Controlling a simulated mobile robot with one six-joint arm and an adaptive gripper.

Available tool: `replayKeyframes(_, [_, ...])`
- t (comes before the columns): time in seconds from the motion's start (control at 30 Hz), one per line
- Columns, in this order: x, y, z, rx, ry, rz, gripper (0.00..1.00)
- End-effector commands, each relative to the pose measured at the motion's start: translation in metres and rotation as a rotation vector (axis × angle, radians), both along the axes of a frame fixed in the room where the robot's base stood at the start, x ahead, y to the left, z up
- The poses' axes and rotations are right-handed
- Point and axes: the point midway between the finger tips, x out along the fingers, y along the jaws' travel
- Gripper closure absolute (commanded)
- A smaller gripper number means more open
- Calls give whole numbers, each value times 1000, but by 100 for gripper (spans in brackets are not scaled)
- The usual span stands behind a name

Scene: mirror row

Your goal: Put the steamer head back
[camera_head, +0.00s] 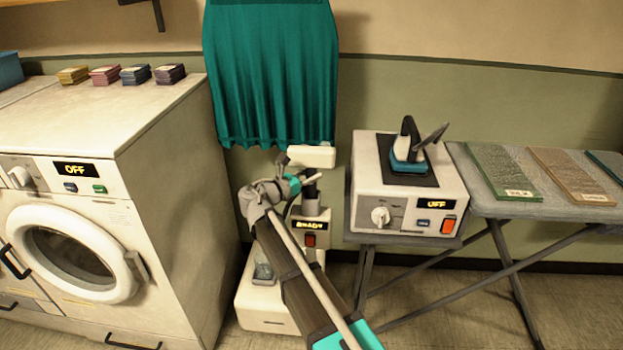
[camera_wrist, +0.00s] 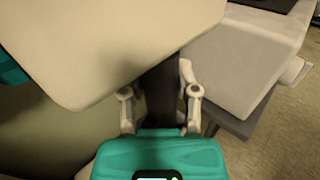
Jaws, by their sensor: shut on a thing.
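The steamer head (camera_head: 311,156) is a cream, wide block on a dark handle. It is up in front of the wall, just below the hem of the teal cloth. My gripper (camera_head: 303,181) is shut on its handle, below the head. In the wrist view the head (camera_wrist: 110,45) fills the upper left, and the dark handle (camera_wrist: 161,95) runs between my fingers (camera_wrist: 160,100). The steamer's body (camera_head: 312,228), with a lit yellow display and a red switch, stands below on a cream base (camera_head: 262,316). My arm covers part of it, and I cannot see a holder for the head clearly.
The teal cloth (camera_head: 270,75) hangs behind. A washing machine (camera_head: 70,240) stands left, with several small stacks on top. To the right, an iron (camera_head: 407,150) rests on a cream station (camera_head: 375,205) reading OFF, beside an ironing board (camera_head: 470,180) with folded cloths.

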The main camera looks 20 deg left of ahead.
Motion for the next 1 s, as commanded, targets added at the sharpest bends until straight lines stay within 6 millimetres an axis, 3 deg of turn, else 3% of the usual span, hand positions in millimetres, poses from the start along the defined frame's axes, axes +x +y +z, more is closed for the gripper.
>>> replayKeyframes(0.37, [0,0,-3,-1,-1,0,100])
replayKeyframes(0.4, [0,0,-3,0,0,0,58])
replayKeyframes(0.6, [0,0,-2,0,0,0,25])
replayKeyframes(1.0, [0,0,-1,0,0,0,25])
